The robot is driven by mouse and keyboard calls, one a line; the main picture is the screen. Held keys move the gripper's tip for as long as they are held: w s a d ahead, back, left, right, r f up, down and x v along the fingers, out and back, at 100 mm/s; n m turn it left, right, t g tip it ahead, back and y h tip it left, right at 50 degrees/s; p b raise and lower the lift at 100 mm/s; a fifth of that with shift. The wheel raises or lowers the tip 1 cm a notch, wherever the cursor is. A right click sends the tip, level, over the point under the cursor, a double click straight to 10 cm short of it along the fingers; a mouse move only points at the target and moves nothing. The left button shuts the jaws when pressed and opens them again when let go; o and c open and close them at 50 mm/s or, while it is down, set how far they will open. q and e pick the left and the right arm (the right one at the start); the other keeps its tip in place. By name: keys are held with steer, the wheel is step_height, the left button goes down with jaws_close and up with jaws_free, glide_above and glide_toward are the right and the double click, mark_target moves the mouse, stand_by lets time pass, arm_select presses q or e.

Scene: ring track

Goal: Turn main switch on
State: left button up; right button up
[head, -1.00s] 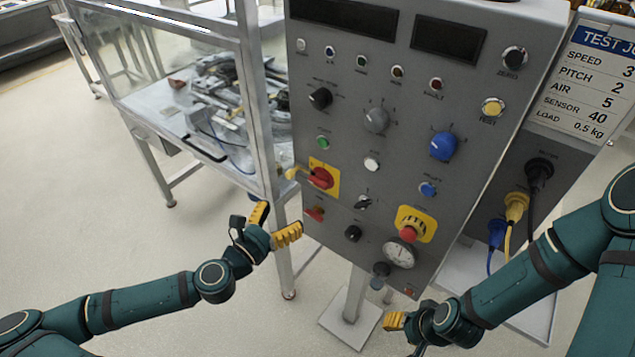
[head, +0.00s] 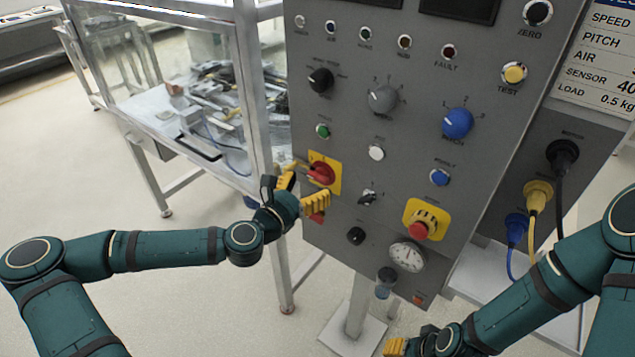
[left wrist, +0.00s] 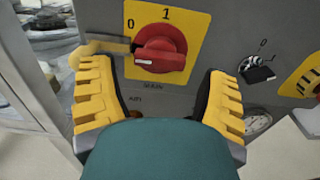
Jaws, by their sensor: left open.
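The main switch (head: 321,172) is a red rotary knob on a yellow plate at the left edge of the grey panel. In the left wrist view the knob (left wrist: 160,48) sits above "MAIN" lettering, with 0 at its upper left and 1 above it. Its white mark lies at the lower left. A yellow-brown bar with a rounded end (left wrist: 100,47) sticks out left of the knob. My left gripper (head: 302,191) is open and empty just in front of and below the knob, its yellow fingers apart on either side. My right gripper (head: 396,347) is low at the bottom edge, mostly hidden.
The grey panel (head: 350,135) carries several other knobs and buttons, a red emergency button (head: 419,230) and a gauge (head: 407,256). A glass-walled enclosure (head: 190,60) stands to the left. Cables (head: 537,197) hang from sockets at right.

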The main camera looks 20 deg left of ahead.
mark_target(316, 180)
arm_select(q)
steer(key=shift+x, duration=1.85)
steer(key=shift+c, duration=0.2)
steer(key=c, duration=0.9)
